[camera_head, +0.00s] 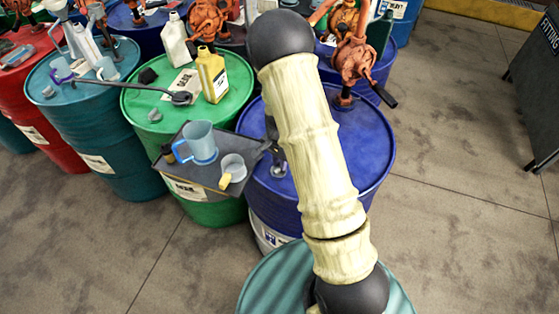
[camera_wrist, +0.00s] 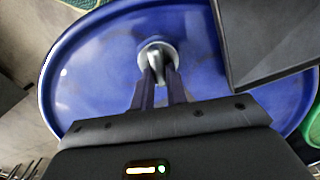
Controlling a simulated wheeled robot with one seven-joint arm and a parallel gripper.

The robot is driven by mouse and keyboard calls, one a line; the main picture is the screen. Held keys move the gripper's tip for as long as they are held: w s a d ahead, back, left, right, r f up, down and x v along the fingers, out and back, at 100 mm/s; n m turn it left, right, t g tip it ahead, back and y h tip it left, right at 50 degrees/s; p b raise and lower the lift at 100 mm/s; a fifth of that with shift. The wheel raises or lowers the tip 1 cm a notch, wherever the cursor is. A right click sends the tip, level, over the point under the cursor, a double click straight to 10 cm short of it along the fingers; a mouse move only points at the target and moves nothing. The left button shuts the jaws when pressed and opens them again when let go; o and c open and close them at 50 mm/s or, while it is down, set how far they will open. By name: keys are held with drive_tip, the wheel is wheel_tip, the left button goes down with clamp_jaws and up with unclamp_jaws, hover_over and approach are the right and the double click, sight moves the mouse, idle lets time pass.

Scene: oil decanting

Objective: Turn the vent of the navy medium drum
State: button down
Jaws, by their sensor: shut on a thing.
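The navy medium drum (camera_head: 368,150) stands in the middle of the head view, its blue lid partly hidden behind my arm. Its lid fills much of the wrist view (camera_wrist: 95,75). The vent (camera_wrist: 148,47) is a small silver fitting on a round base near the lid's edge; in the head view it shows just left of my arm (camera_head: 278,170). My gripper (camera_wrist: 161,74) is shut on the vent's raised part, one dark finger on each side. In the head view my arm mostly hides the gripper.
A dark tray (camera_head: 212,178) with a blue jug (camera_head: 201,142) and a small cup (camera_head: 232,170) sits close left of the vent; its corner shows in the wrist view (camera_wrist: 270,45). An orange pump (camera_head: 352,62) stands at the lid's back. Open floor lies right.

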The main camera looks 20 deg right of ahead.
drive_tip(key=shift+m, duration=0.4)
drive_tip(key=c, duration=1.4)
unclamp_jaws()
wheel_tip(320, 180, up, 17)
drive_tip(key=b, duration=0.1)
drive_tip(key=shift+r, duration=0.2)
